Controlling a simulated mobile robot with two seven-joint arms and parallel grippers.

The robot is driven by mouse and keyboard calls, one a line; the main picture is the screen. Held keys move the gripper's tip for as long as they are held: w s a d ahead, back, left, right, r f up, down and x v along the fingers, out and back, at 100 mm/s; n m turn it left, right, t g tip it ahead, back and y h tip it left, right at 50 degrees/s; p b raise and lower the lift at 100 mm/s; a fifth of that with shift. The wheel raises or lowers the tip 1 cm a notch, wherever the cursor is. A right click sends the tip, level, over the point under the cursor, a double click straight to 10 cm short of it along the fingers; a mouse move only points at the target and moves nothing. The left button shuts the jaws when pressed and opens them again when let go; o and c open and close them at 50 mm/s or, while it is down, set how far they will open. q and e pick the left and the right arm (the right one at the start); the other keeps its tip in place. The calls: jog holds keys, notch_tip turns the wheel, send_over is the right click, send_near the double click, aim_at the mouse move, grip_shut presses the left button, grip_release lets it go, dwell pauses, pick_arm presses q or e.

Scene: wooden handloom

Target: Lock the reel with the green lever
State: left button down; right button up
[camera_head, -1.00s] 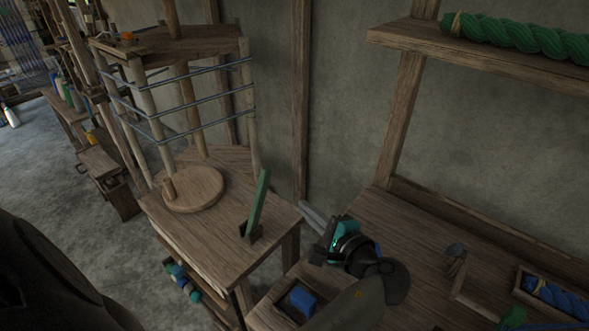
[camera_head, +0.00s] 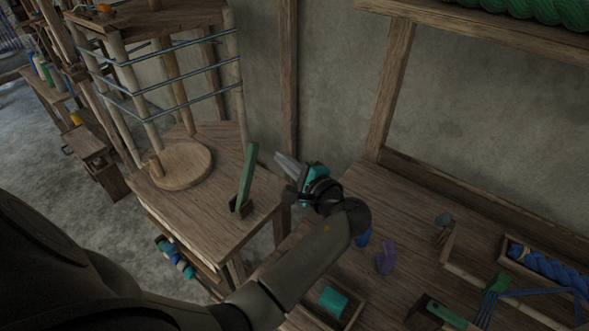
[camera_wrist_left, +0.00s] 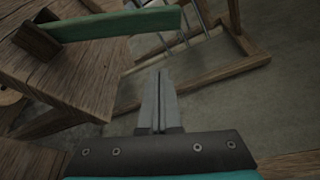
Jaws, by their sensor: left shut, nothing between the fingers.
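The green lever (camera_head: 247,179) stands nearly upright, leaning slightly right, in a small wooden bracket on the reel's wooden stand (camera_head: 196,213). In the left wrist view the lever (camera_wrist_left: 118,24) runs across the top left. The reel (camera_head: 166,85), with wooden posts and blue yarn around it, stands behind the lever to its left. My left gripper (camera_head: 282,163) is shut and empty, to the right of the lever and apart from it. In the left wrist view its closed fingertips (camera_wrist_left: 159,75) lie below the lever's free end. My right gripper is not in view.
A round wooden disc (camera_head: 181,166) lies on the stand left of the lever. The workbench (camera_head: 400,234) at right holds a box with a teal spool (camera_head: 334,301), a purple piece (camera_head: 385,258) and a tray of blue yarn (camera_head: 548,268). A wooden post (camera_head: 289,75) stands behind.

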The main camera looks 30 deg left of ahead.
aim_at(247, 179)
pick_arm(q)
jog(key=shift+s+a+r+p, duration=0.35)
jog(key=shift+s+a, duration=0.3)
jog(key=shift+a, duration=0.15)
jog(key=shift+s+a+r+p, duration=0.3)
jog(key=shift+s+a, duration=0.3)
jog(key=shift+a, duration=0.15)
jog(key=shift+a, duration=0.1)
